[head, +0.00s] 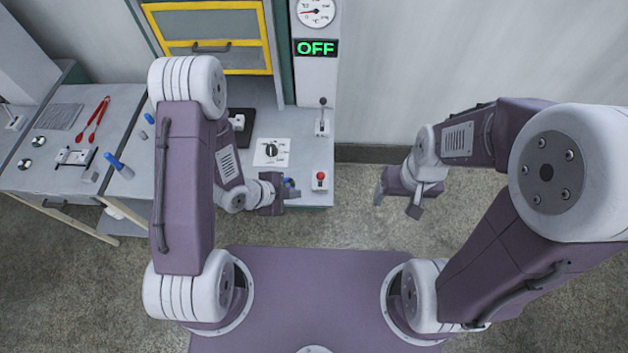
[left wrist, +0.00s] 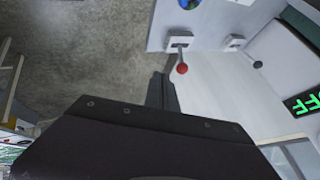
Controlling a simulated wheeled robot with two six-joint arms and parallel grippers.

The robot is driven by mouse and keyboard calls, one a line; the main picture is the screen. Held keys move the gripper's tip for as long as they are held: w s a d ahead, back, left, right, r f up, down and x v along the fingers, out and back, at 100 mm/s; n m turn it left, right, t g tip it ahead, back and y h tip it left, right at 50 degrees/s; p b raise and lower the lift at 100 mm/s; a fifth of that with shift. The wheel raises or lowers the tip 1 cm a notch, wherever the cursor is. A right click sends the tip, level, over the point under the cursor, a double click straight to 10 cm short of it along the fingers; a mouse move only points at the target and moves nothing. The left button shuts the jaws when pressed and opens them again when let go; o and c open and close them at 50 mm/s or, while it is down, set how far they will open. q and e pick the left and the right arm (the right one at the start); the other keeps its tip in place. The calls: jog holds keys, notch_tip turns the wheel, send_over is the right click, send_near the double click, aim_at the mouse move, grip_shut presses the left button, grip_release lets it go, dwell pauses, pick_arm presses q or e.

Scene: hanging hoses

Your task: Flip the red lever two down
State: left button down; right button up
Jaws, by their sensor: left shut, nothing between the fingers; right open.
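The red lever (head: 320,176) is a red ball on a short stem over a white base, near the front right corner of the grey-white control counter. In the left wrist view the red ball (left wrist: 182,68) shows just to the right of my fingertips. My left gripper (head: 292,188) is shut and empty, left of the red lever in the head view. Its shut dark fingers (left wrist: 161,90) point toward the lever's side; I cannot tell whether they touch it. My right gripper (head: 396,203) is open and empty over the floor, right of the counter.
A dark-knobbed lever (head: 322,122) stands farther back, below a green OFF display (head: 316,48). A dial plate (head: 271,152) lies left of the red lever. A side table (head: 62,185) holds red tongs (head: 97,120). Floor right of the counter is clear.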

aim_at(320, 178)
pick_arm(q)
jog(key=w+d+f+b, duration=0.5)
jog(key=w+f, duration=0.2)
jog(key=shift+d, duration=0.35)
pick_arm(e)
jog(key=f, duration=0.2)
jog(key=s+f, duration=0.1)
jog(key=f, duration=0.2)
jog(key=shift+f, duration=0.15)
jog(key=shift+s+d, duration=0.1)
pick_arm(q)
jog(key=shift+r, duration=0.1)
